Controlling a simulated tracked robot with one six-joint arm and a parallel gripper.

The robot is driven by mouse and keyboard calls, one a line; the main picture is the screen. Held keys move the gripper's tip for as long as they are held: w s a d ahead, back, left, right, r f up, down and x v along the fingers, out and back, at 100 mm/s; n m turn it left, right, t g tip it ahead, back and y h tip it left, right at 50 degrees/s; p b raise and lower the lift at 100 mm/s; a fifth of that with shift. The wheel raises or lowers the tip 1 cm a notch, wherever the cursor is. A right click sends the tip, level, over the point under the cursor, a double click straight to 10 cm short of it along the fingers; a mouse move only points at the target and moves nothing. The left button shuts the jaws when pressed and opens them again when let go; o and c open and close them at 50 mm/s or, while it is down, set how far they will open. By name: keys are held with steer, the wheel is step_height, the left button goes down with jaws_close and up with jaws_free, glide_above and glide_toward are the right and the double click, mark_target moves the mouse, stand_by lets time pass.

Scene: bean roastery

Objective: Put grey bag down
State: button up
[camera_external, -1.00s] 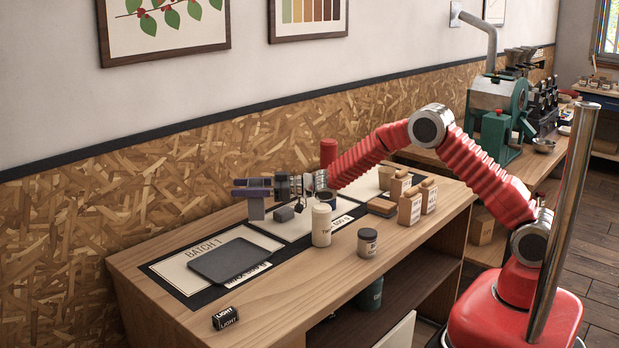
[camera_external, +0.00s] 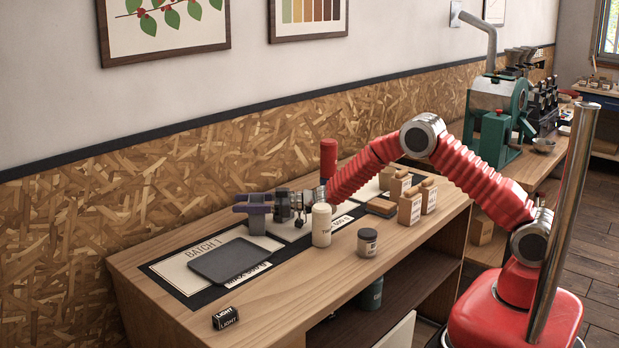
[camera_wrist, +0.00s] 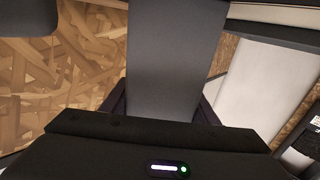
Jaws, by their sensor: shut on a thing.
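The grey bag (camera_external: 257,223) is upright between the fingers of my gripper (camera_external: 250,205), near the back edge of the table. Its lower end is at or just above the white card behind the BATCH 1 card; I cannot tell whether it touches. In the wrist view the grey bag (camera_wrist: 165,60) fills the middle as a plain grey face, with my gripper (camera_wrist: 160,110) around its lower part in the picture.
A dark flat tray (camera_external: 228,262) lies on the BATCH 1 card (camera_external: 172,271). A white canister (camera_external: 321,225) and a grey jar (camera_external: 367,242) stand to the right, with brown bags (camera_external: 410,206) beyond.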

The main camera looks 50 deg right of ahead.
steer(key=shift+s+f, duration=0.1)
steer(key=shift+f, duration=0.2)
steer(key=shift+s+f, duration=0.15)
steer(key=shift+f, duration=0.3)
steer(key=o, duration=1.3)
steer(key=shift+f, duration=0.1)
steer(key=shift+r, duration=0.4)
steer(key=v, duration=0.5)
steer(key=shift+d+r, duration=0.2)
steer(key=shift+r, duration=0.1)
steer(key=r, duration=0.7)
steer(key=shift+w+a+r, duration=0.15)
steer(key=shift+w, duration=0.05)
